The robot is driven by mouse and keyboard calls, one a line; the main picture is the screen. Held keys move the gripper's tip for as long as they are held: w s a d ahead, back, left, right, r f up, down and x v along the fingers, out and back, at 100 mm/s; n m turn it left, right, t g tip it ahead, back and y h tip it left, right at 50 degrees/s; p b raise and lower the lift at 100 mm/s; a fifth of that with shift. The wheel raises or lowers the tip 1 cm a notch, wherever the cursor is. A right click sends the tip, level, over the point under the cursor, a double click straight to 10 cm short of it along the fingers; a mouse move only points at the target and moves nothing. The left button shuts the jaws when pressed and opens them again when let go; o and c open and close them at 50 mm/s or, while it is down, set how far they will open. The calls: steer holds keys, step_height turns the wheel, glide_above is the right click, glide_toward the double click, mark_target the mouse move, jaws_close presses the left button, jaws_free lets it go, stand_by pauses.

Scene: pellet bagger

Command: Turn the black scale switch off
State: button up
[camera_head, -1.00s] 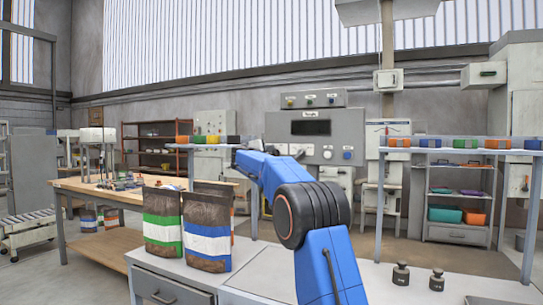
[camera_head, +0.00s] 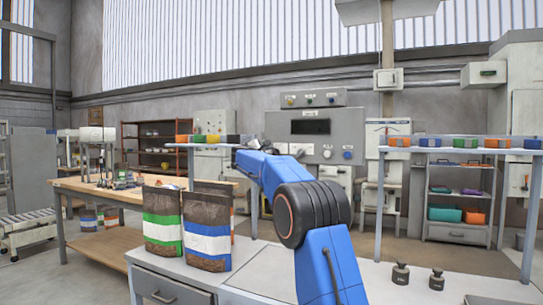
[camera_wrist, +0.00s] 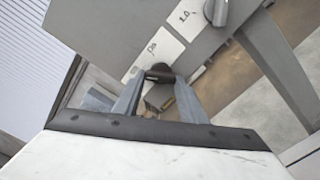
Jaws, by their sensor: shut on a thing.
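The black scale switch (camera_wrist: 159,73) shows in the wrist view, on a grey panel beside a white label. Its short bar lies nearly crosswise in that picture. My gripper (camera_wrist: 158,84) has its two grey fingers on either side of the switch and is shut on it. The label's marks are too blurred to read surely. In the head view my blue arm reaches towards the grey control panel (camera_head: 285,128) at the back. My gripper and the black switch cannot be made out there.
A grey knob (camera_wrist: 216,12) with its own white label sits close by on the same panel.

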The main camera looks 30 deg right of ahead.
steer(key=shift+f, duration=0.15)
steer(key=o, duration=1.1)
steer(key=shift+c, duration=0.2)
steer(key=shift+a, duration=0.1)
steer(key=v, duration=1.7)
steer(key=shift+s+a, duration=0.15)
